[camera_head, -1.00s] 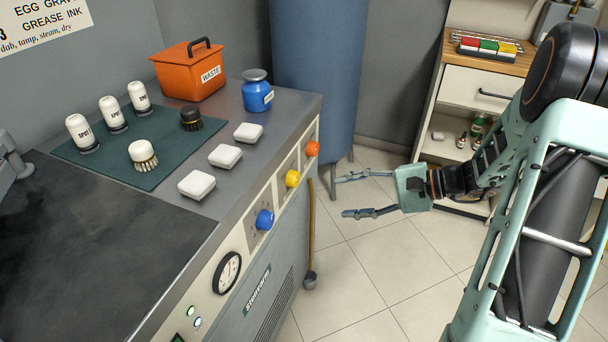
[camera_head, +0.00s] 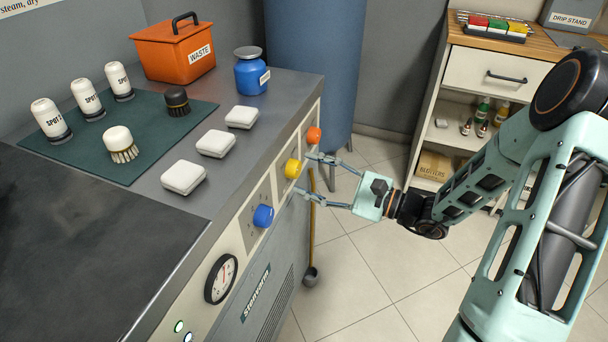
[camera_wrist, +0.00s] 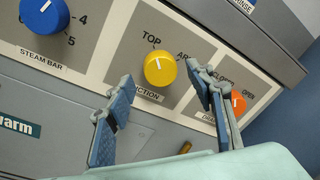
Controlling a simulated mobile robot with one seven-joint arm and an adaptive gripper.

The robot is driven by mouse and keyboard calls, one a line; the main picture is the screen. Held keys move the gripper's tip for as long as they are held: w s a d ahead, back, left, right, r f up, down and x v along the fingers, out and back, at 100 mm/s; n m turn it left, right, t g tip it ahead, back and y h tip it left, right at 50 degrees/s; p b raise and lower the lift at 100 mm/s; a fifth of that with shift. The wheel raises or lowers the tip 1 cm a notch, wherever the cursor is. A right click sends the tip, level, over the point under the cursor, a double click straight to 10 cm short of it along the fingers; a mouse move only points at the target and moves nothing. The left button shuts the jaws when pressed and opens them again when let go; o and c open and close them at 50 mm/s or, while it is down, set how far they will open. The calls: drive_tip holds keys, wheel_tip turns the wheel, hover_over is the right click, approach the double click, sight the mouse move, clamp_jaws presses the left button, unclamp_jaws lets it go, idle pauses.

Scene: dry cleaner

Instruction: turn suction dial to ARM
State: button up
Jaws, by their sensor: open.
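The yellow suction dial (camera_head: 293,168) sits on the machine's front panel, and it also shows in the wrist view (camera_wrist: 159,69). Its white mark points up, toward the word TOP. A second word, partly hidden and starting with "AR", is to its upper right. My gripper (camera_head: 303,175) is open and empty, just in front of the panel. In the wrist view its fingers (camera_wrist: 158,76) lie either side of the yellow dial. I cannot tell whether they touch it.
The blue steam bar dial (camera_head: 263,216) and an orange dial (camera_head: 314,135) flank the yellow one. White pads (camera_head: 216,143), a blue pot (camera_head: 251,72) and an orange waste bin (camera_head: 176,52) stand on the machine top.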

drive_tip(key=shift+x, duration=1)
drive_tip(key=shift+c, duration=0.2)
drive_tip(key=c, duration=1.1)
